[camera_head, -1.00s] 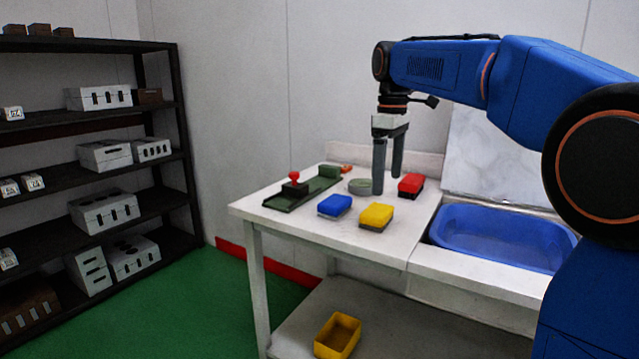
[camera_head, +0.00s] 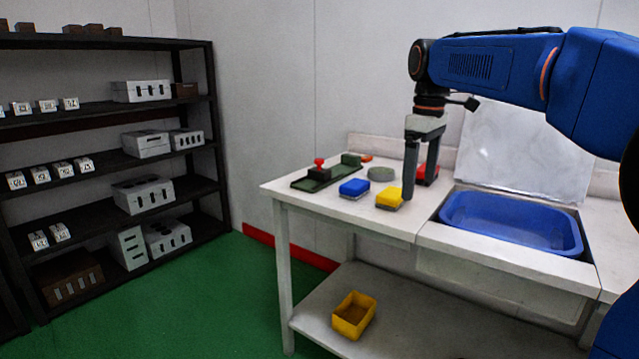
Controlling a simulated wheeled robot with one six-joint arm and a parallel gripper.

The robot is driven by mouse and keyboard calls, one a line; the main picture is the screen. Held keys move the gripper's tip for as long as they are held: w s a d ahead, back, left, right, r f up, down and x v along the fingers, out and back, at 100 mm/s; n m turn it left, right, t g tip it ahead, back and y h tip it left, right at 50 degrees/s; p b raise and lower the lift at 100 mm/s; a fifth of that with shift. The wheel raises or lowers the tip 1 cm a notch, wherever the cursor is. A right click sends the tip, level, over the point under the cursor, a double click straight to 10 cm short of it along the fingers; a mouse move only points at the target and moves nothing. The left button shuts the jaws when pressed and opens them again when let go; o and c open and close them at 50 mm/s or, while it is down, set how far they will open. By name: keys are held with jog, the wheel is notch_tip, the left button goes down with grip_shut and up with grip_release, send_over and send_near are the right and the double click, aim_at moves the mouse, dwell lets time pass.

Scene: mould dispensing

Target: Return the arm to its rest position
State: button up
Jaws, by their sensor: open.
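My gripper (camera_head: 421,172) hangs from my blue arm with its two dark fingers pointing down, apart and empty. It is in front of the white table (camera_head: 320,207), or over its front part; the exact height is hard to tell. The yellow block (camera_head: 389,196) shows just left of the fingers. The red block (camera_head: 428,173) is partly hidden behind them. The blue block (camera_head: 354,187) lies further left on the table.
A green tray (camera_head: 312,184) with a red-knobbed stamp (camera_head: 319,170) and a grey-green round piece (camera_head: 381,174) are on the table. A blue basin (camera_head: 511,222) is at right. A yellow bin (camera_head: 353,315) sits on the lower shelf. A dark rack (camera_head: 219,130) with moulds stands left.

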jog(key=s+d+f+m+t, duration=0.2)
jog(key=s+f+m, duration=0.3)
jog(key=s+f, duration=0.7)
jog(key=s+d+f+m+t, duration=0.2)
jog(key=s+d+f+m, duration=0.2)
jog(key=s+f, duration=0.8)
jog(key=s+m, duration=0.1)
jog(key=s, duration=0.5)
jog(key=shift+s, duration=0.4)
jog(key=shift+o, duration=0.4)
